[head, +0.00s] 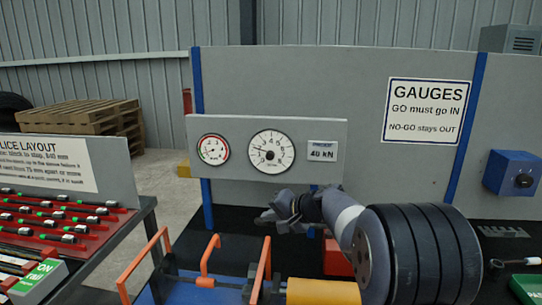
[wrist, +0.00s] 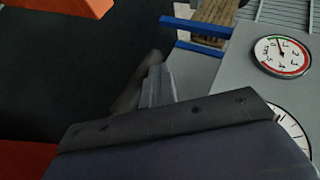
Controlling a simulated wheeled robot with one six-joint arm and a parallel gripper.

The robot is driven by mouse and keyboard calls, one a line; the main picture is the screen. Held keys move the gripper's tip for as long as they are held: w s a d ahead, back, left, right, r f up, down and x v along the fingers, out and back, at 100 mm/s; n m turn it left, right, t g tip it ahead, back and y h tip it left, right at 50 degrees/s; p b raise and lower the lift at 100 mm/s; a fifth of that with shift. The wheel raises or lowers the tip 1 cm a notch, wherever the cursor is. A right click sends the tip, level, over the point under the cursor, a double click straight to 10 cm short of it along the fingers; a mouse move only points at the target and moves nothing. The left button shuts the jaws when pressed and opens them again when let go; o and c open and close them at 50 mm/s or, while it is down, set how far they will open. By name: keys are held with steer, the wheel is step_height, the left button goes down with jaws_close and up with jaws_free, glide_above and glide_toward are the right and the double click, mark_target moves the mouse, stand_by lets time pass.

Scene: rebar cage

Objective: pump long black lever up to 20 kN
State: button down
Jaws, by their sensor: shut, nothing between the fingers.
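My gripper (head: 268,217) is in front of the gauge panel (head: 230,182), pointing left, with its fingers shut and nothing held. In the wrist view, its fingers (wrist: 155,88) show above the dark wrist housing. I cannot make out the long black lever for certain; my arm hides part of the bench. The large white dial (head: 271,152) has its needle pointing left, toward the low numbers; its exact reading is too small to tell. A smaller red-and-green gauge (head: 213,149) is to its left.
Below my gripper are an orange frame (head: 207,262) and a yellow cylinder (head: 322,292). A rack of bars (head: 60,225) stands at left. A blue box (head: 512,173) is at right. A pallet stack (head: 85,118) is behind.

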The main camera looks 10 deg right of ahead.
step_height(320, 180, up, 9)
steer(key=d+p, duration=0.2)
steer(key=p, duration=0.3)
steer(key=shift+s+d+r, duration=0.15)
steer(key=shift+s, duration=0.2)
stand_by(0.7)
steer(key=shift+a+f+b, duration=0.3)
steer(key=shift+f+b, duration=0.15)
steer(key=shift+f, duration=0.3)
steer(key=shift+d+r, duration=0.3)
steer(key=shift+r, duration=0.5)
steer(key=shift+p, duration=0.3)
stand_by(0.7)
